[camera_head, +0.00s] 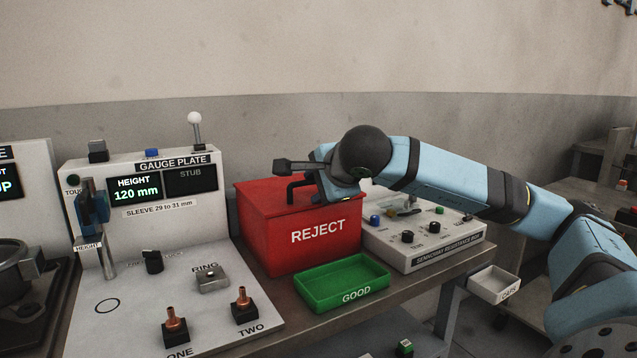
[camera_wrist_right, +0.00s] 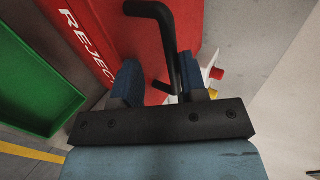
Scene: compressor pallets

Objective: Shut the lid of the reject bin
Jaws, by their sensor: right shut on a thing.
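The red reject bin (camera_head: 305,245) stands on the bench, with REJECT in white on its front. Its red lid (camera_head: 262,198) appears to lie flat across the top; whether a small gap is left at the rim I cannot tell. A black bar handle (camera_head: 293,190) rises from the lid. My right gripper (camera_head: 312,188) is over the lid, shut on the handle. In the right wrist view, the handle (camera_wrist_right: 158,12) runs between the two blue finger pads of my right gripper (camera_wrist_right: 166,80).
A green GOOD tray (camera_head: 340,283) sits in front of the bin. The gauge plate station (camera_head: 150,225) stands to the left, with copper parts in front. A white resistance box (camera_head: 435,240) is close on the right. A small white tray (camera_head: 494,284) is beyond the bench edge.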

